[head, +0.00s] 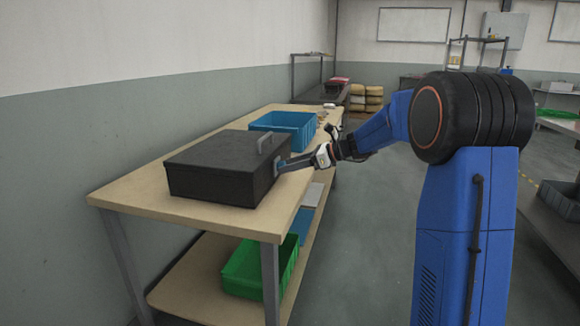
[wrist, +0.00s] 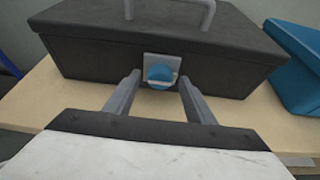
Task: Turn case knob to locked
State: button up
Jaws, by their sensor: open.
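A black case (head: 225,165) with a grey handle (head: 268,143) on its lid sits closed on the wooden table. In the wrist view the case (wrist: 95,55) fills the upper part. A round blue knob (wrist: 160,75) is set in a light square plate (wrist: 148,62) on its front face. My gripper (wrist: 160,83) is open, with one finger on each side of the knob. I cannot tell whether the fingers touch it. In the head view my gripper (head: 280,167) is at the case's right face, and the knob is mostly hidden there.
A blue crate (head: 285,128) stands behind the case on the table (head: 150,212), and its side shows at the right in the wrist view (wrist: 298,60). A green crate (head: 245,270) is on the lower shelf. The floor right of the table is clear.

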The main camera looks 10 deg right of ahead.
jog(key=v, duration=1.7)
jog(key=shift+d, duration=0.2)
jog(key=s+a+f+n+g+h, duration=0.25)
jog(key=s+a+n, duration=0.3)
jog(key=s, duration=0.45)
jog(key=s+a+f+n+g+h, duration=0.1)
jog(key=s+a+f+n+h, duration=0.15)
jog(key=s+a+n, duration=0.55)
jog(key=s+d+f+n+h, duration=0.1)
jog(key=s+f+n+h, duration=0.1)
jog(key=s, duration=0.6)
jog(key=s+d+f+n+t+h, duration=0.1)
jog(key=s+d+f+n+h, duration=0.1)
jog(key=s+f+n, duration=0.3)
jog(key=s+d+f+n+h, duration=0.2)
jog(key=s+f, duration=0.3)
jog(key=s, duration=0.6)
jog(key=shift+f+n+h, duration=0.2)
jog(key=shift+n+h, duration=0.1)
jog(key=shift+n, duration=0.55)
jog(key=shift+s+t, duration=0.1)
jog(key=shift+t, duration=0.15)
